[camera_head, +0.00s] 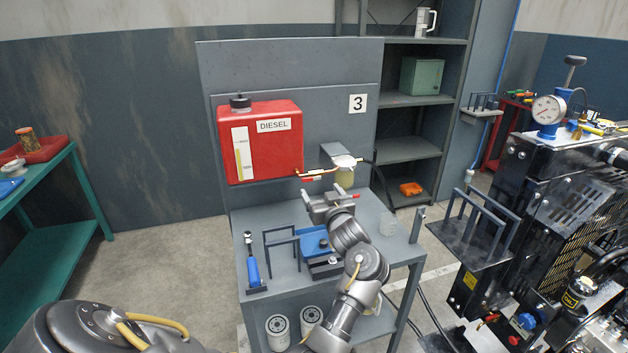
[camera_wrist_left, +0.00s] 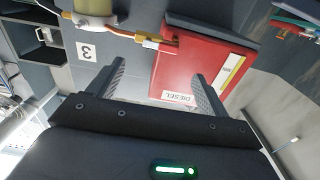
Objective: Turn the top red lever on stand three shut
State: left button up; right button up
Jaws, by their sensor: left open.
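The red diesel tank (camera_head: 262,148) hangs on the back panel of stand three, marked by a white "3" sign (camera_head: 358,103). A small red lever (camera_head: 309,178) sits on the copper fuel line just right of the tank's lower corner and appears to lie along the line. In the left wrist view, which is upside down, the lever (camera_wrist_left: 168,46) shows by the brass fitting beside the tank (camera_wrist_left: 200,65). My left gripper (camera_head: 329,194) is open and empty, below and slightly right of the lever, apart from it. My right gripper is not in view.
A filter bowl (camera_head: 345,176) hangs at the line's right end, close to my left gripper. An engine (camera_head: 570,200) stands at right.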

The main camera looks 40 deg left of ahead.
aim_at(312, 178)
pick_arm(q)
jog(key=p+x, duration=0.1)
jog(key=x, duration=0.6)
jog(key=shift+w+a+f, duration=0.1)
jog(key=shift+a, duration=0.15)
jog(key=shift+c, duration=0.2)
jog(key=c, duration=0.9)
